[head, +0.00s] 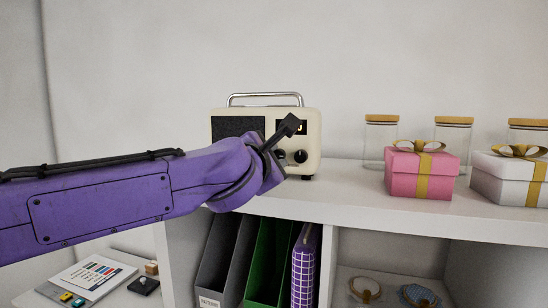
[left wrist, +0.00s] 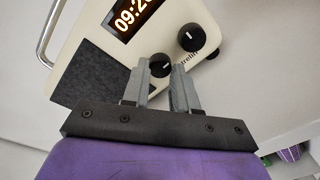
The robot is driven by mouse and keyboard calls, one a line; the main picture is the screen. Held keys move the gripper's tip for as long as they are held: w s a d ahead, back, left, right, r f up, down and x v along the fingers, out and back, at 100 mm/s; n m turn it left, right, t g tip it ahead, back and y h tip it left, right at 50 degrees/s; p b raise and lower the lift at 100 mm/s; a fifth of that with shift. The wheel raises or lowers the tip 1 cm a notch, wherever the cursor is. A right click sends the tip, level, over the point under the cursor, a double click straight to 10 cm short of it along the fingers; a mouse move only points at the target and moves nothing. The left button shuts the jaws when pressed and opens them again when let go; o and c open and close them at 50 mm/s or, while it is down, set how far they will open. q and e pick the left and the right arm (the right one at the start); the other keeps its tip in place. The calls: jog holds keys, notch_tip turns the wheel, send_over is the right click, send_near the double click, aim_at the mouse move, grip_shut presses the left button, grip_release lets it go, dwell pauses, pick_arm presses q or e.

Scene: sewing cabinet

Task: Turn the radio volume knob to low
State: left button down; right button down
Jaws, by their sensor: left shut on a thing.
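The cream radio (head: 313,132) stands on the white shelf top, with a dark speaker panel, a lit clock display and two black knobs. In the left wrist view, the radio (left wrist: 205,68) fills the upper part. My left gripper (left wrist: 161,68) is shut on the knob nearer the speaker (left wrist: 160,66), one grey finger on each side. A white mark shows on that knob's face. The other knob (left wrist: 191,37) is free. I cannot read which knob is for volume. My right gripper is not in view.
A pink gift box (head: 421,174) and a white gift box (head: 513,178) stand right of the radio, with glass jars (head: 381,143) behind them. File holders (head: 263,262) and a purple checked one (head: 304,268) stand below. The shelf top between radio and pink box is clear.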

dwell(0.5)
pick_arm(q)
jog(key=c, duration=1.1)
grip_release()
jog(key=shift+c, duration=0.2)
jog(key=shift+w, duration=0.15)
jog(key=shift+f, duration=0.1)
jog(key=shift+s+a, duration=0.1)
jog(key=shift+s, duration=0.1)
jog(key=b+v, duration=0.4)
jog(key=v, duration=0.6)
